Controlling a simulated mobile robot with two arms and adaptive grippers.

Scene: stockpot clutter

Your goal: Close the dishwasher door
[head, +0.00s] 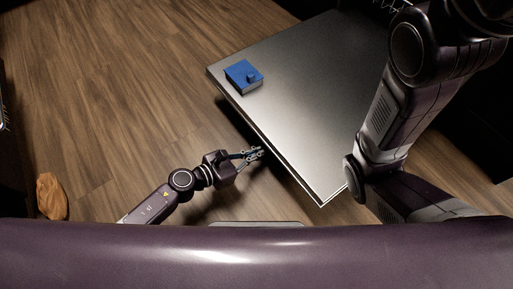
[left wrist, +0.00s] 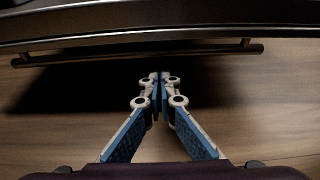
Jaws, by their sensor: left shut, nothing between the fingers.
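The dishwasher door (head: 300,120) lies open as a wide grey metal panel on the right half of the head view. Its edge shows across the top of the left wrist view (left wrist: 100,32), with a long bar handle (left wrist: 130,52) below it. My left gripper (head: 260,152) is beside the door's left edge, low near the floor. In the left wrist view its fingertips (left wrist: 158,76) are together with nothing between them, just below the handle in the picture. I cannot tell whether they touch the door. My right arm crosses the door's right side; its gripper is out of view.
A blue box-like object (head: 244,75) sits on the door near its far left edge. Wooden floor (head: 110,90) is open to the left. A brown object (head: 51,195) lies at the lower left. Part of a rack (head: 390,4) shows at the top.

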